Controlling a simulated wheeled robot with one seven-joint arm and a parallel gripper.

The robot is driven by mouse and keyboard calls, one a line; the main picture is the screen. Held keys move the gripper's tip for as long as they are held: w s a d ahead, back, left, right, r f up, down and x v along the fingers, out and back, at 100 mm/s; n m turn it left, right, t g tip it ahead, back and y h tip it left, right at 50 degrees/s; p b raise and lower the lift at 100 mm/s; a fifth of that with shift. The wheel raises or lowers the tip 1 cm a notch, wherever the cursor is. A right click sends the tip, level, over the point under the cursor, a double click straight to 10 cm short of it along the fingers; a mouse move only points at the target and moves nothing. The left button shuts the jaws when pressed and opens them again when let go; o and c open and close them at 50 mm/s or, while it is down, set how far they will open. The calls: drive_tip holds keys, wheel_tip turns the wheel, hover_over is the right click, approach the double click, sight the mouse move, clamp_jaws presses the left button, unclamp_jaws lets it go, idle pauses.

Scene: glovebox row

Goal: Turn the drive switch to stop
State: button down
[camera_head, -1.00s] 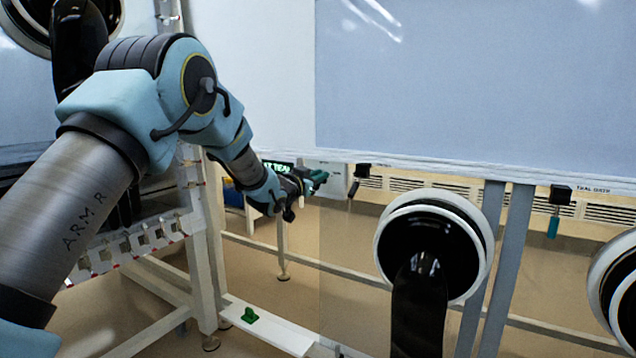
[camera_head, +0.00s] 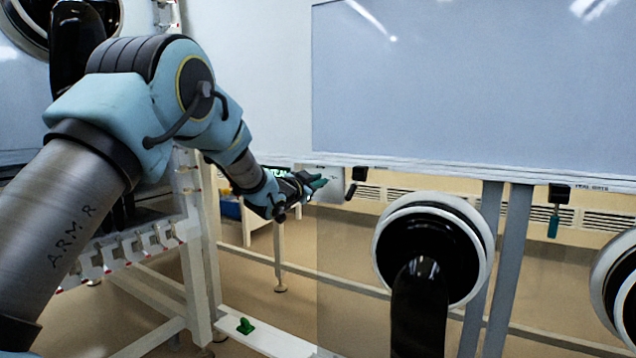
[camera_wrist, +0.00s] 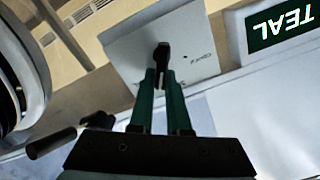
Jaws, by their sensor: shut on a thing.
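The drive switch shows in the wrist view as a black knob (camera_wrist: 161,55) on a pale plate (camera_wrist: 190,63) with small lettering, too small to read. My gripper (camera_wrist: 160,75) has green fingers, closed together with their tips on the knob. The fingertips cover part of the knob, and I cannot tell which marking it points to. In the head view my gripper (camera_head: 319,184) reaches the pale switch box (camera_head: 331,178) below the large window's lower edge. The knob is too small to make out there.
A green TEAL sign (camera_wrist: 283,23) is beside the plate. A black handle (camera_wrist: 52,143) hangs near the fingers. A round black glove port with a white rim (camera_head: 378,238) stands right of my arm. Grey uprights (camera_head: 511,250) are behind it.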

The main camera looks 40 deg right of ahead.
drive_tip(key=c, duration=0.9)
unclamp_jaws()
drive_tip(key=v, duration=1.1)
